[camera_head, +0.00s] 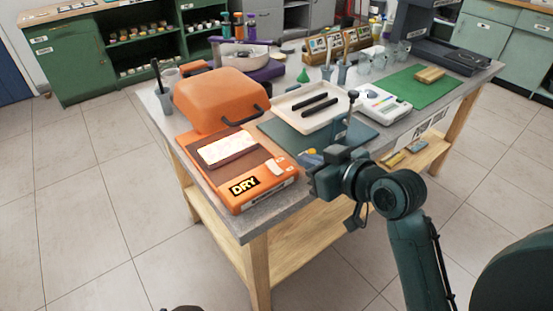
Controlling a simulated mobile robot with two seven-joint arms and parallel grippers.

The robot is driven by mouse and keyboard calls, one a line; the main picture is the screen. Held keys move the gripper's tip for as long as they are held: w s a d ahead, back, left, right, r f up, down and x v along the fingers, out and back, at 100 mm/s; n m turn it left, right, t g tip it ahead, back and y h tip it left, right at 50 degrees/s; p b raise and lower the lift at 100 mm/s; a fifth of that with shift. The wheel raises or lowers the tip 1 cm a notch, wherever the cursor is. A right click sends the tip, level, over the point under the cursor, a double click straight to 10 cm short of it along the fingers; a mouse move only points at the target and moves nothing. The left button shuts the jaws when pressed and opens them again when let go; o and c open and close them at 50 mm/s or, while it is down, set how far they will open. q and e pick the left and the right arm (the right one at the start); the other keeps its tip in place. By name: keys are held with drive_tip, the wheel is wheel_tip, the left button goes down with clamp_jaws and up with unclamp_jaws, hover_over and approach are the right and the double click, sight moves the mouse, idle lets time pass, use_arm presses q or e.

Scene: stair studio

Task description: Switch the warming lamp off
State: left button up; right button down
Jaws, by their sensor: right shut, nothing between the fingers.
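An orange machine with a raised domed hood (215,98) and a base marked DRY (235,195) stands at the near left of the table. It is the likeliest warming lamp. A pale bright panel (228,149) lies on its base; I cannot tell whether it is lit. A small cream rocker-like piece (275,167) sits at the base's right side, perhaps the switch. My right gripper (312,180) is shut and empty, just right of the base's front corner and apart from that piece in the picture. My left gripper is not in view.
A dark mat (359,136) and a white tray (291,112) with two black bars lie behind my right gripper. A white keyed device (383,105) and a green mat (411,96) are farther right. Floor is clear at the left.

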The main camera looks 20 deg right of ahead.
hover_over(277, 169)
drive_tip(key=s, duration=0.1)
drive_tip(key=f, duration=0.4)
drive_tip(key=shift+d, duration=0.2)
drive_tip(key=shift+w+a+f+b, duration=0.1)
drive_tip(key=shift+w+f+b, duration=0.1)
drive_tip(key=shift+f, duration=0.35)
drive_tip(key=shift+w+f+b, duration=0.1)
drive_tip(key=shift+f+b, duration=0.05)
drive_tip(key=shift+f, duration=0.4)
drive_tip(key=shift+w+a+f, duration=0.1)
drive_tip(key=shift+w+f, duration=0.1)
drive_tip(key=shift+f, duration=0.35)
